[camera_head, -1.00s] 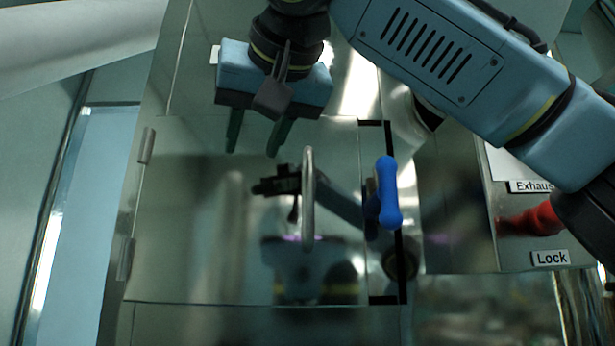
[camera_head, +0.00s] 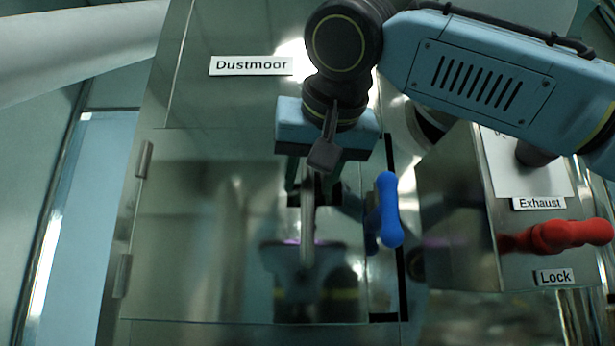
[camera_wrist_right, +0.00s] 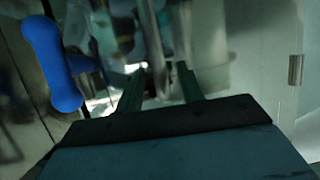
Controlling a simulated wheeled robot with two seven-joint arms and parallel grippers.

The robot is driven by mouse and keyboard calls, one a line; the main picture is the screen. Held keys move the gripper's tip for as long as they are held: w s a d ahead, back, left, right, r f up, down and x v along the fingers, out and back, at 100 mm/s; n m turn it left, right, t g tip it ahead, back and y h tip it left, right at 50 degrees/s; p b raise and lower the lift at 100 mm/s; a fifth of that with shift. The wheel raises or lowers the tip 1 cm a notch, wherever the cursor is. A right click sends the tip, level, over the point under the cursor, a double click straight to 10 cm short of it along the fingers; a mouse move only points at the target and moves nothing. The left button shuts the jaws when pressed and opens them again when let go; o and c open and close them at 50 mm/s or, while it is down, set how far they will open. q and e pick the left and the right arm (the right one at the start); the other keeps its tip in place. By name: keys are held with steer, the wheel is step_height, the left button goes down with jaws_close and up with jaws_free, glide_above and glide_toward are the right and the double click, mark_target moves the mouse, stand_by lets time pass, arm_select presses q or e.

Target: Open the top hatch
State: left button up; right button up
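The top hatch (camera_head: 200,250) is a shiny metal panel with hinges on its left edge. A grey bar handle (camera_head: 308,235) stands near its right side. A blue knob (camera_head: 389,210) sits at the hatch's right edge, beside a black strip; it also shows in the right wrist view (camera_wrist_right: 52,65). My right gripper (camera_head: 308,190) is open at the upper end of the handle. In the right wrist view, the fingers (camera_wrist_right: 158,85) are apart, with the handle (camera_wrist_right: 154,45) appearing between their tips. Whether they touch it cannot be told. My left gripper is not in view.
A metal box with a red handle (camera_head: 560,236) and labels "Exhaust" and "Lock" (camera_head: 554,277) stands at the right. A "Dustmoor" label (camera_head: 251,66) is on the panel above the hatch. Reflections of my arm show in the hatch.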

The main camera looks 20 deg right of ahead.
steer(key=shift+x, duration=1.05)
jaws_close()
